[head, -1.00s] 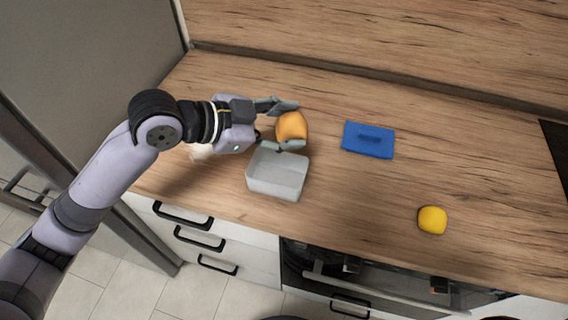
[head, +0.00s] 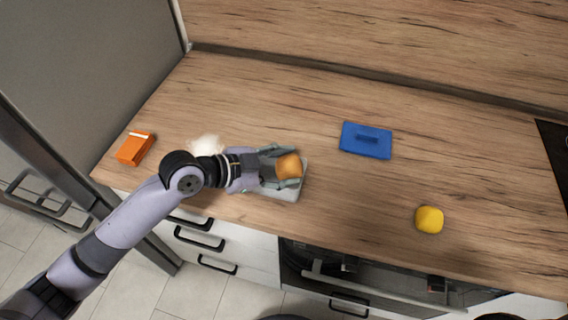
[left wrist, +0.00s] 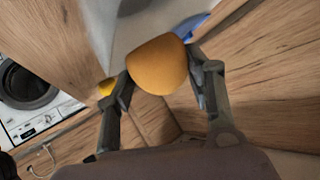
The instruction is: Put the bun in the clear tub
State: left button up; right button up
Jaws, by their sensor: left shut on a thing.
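The bun (head: 288,167) is a round orange-brown piece. My left gripper (head: 285,166) is shut on it, with one finger on each side. In the left wrist view the bun (left wrist: 158,65) sits between the fingertips. The clear tub (head: 289,195) is a greyish open box on the counter. The bun and gripper are over it in the head view and hide most of its opening. I cannot tell how high the bun is above the tub. My right gripper is not in view.
A yellow rounded thing (head: 429,219) is near the front edge at right. An orange box (head: 136,148) and a pale blurred thing (head: 206,145) are at left. The counter's back middle is clear.

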pick_arm(q)
jog(key=o, duration=0.7)
jog(key=shift+f, duration=0.15)
jog(key=shift+o, duration=0.8)
jog(key=shift+r, duration=0.25)
jog(key=b+v, duration=0.2)
jog(key=v, duration=1)
jog(key=shift+b, duration=0.35)
